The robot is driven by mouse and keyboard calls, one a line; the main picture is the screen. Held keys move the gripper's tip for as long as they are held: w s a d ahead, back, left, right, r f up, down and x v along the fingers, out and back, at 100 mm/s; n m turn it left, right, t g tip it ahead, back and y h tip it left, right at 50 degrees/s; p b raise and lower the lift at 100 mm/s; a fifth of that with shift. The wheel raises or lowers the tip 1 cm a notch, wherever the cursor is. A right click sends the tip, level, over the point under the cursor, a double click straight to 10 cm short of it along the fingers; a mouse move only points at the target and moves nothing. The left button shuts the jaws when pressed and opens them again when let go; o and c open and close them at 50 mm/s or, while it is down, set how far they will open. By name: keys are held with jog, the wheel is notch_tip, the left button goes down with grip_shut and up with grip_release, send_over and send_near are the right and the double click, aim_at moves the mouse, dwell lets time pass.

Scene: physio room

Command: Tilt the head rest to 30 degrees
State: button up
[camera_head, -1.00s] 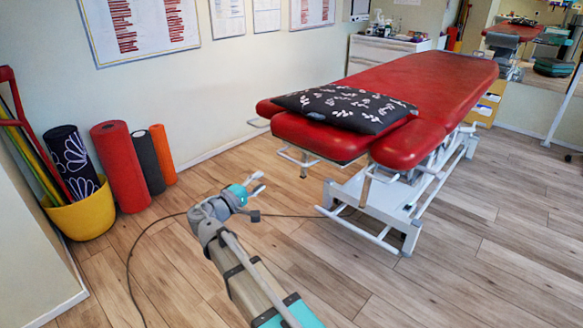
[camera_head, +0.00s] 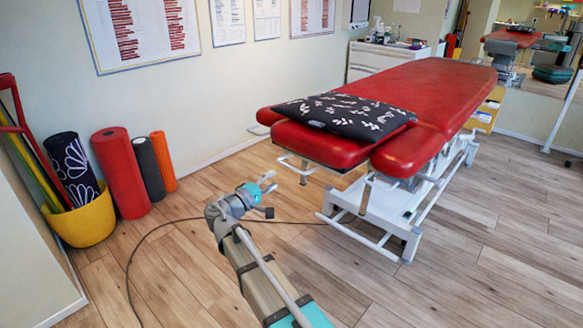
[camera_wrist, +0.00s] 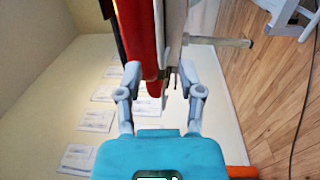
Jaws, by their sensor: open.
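The red head rest (camera_head: 318,148) is at the near end of the red treatment table (camera_head: 425,85) and looks close to level. A black pillow with white leaf prints (camera_head: 345,115) lies on it. A pale metal bar (camera_head: 293,168) hangs under the head rest's left edge. My gripper (camera_head: 268,193) is open and empty, left of the head rest and lower than it. In the wrist view, the red pad's edge (camera_wrist: 140,40) shows ahead between the open fingers, with a grey bar (camera_wrist: 222,41) to the right. I cannot tell whether the fingers touch anything.
The table's white base frame (camera_head: 370,222) stands right of my arm. A dark cable (camera_head: 175,221) runs over the wooden floor. Rolled mats (camera_head: 120,172) and a yellow bucket (camera_head: 85,220) stand by the left wall. The floor right of the table is open.

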aim_at(290, 167)
jog(key=shift+p+x, duration=0.3)
jog(key=shift+x, duration=4.1)
jog(key=shift+c, duration=0.2)
grip_shut()
